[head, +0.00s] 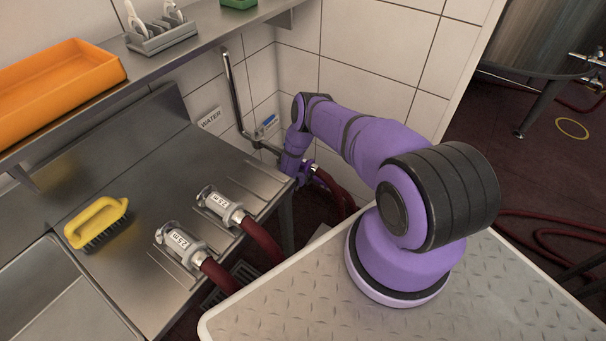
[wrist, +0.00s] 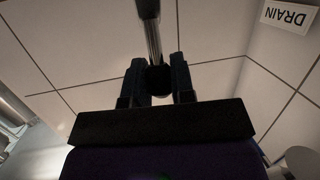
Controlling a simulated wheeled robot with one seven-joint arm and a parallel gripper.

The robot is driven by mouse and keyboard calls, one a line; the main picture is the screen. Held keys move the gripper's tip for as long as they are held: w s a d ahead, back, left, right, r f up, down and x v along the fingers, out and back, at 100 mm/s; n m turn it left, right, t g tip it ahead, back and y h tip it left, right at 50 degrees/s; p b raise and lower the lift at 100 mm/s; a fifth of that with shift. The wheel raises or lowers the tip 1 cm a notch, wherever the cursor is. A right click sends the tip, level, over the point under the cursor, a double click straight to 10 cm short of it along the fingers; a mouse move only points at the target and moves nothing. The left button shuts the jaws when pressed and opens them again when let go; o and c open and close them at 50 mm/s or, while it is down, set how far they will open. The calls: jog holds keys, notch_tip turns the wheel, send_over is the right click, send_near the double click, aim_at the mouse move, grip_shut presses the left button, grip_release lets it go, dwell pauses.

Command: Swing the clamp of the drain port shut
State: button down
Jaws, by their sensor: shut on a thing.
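My gripper (wrist: 158,88) is shut on the dark rounded end of a metal rod (wrist: 152,40) in the wrist view, with one finger on each side. The rod runs up out of the top of that view; I cannot tell for sure that it is the clamp's handle. A DRAIN label (wrist: 290,15) is on the wall at the upper right. In the head view my arm reaches down to the pipework at the counter's far corner, and its fingers are hidden there. The drain port and how far its clamp stands open cannot be made out.
Dark red hoses (head: 335,190) hang beside my wrist. Two hose ends (head: 218,205) (head: 178,243) and a yellow brush (head: 96,222) lie on the steel counter (head: 130,190).

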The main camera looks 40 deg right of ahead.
jog(key=shift+w+d, duration=0.1)
jog(key=c, duration=1)
grip_release()
jog(key=v, duration=1)
jog(key=shift+a+r, duration=0.2)
jog(key=shift+a, duration=0.15)
